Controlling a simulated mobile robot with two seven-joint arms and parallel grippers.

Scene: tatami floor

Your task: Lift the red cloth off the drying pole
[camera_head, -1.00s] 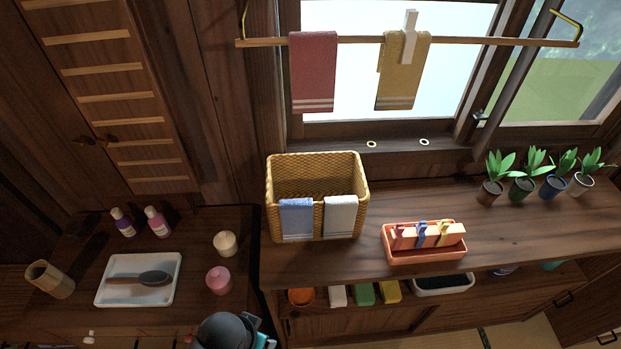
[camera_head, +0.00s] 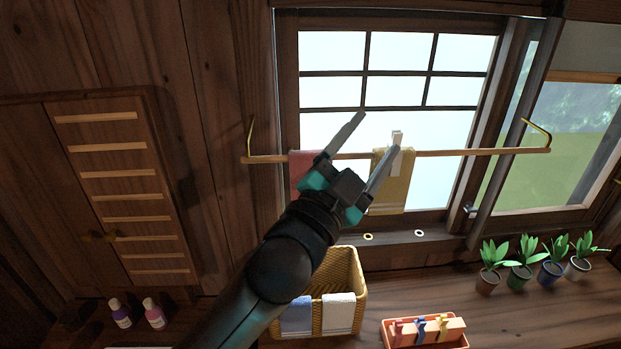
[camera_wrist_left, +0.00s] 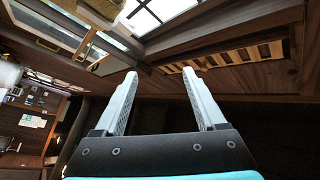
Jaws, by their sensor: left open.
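The red cloth (camera_head: 299,167) hangs over the left part of the wooden drying pole (camera_head: 470,153) in front of the window. My left gripper partly covers it in the head view. My left gripper (camera_head: 378,133) is raised in front of the pole, open and empty, its fingers pointing up and to the right. In the head view its fingertips lie right of the red cloth, near the yellow cloth (camera_head: 392,190). The open fingers also show in the left wrist view (camera_wrist_left: 159,73). I cannot tell their depth from the pole. My right gripper is out of view.
A white clip (camera_head: 395,145) sits on the pole at the yellow cloth. A wicker basket (camera_head: 352,275) with a blue and a white cloth on its rim stands below. A red tray (camera_head: 425,333) of clips and several potted plants (camera_head: 522,270) stand right.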

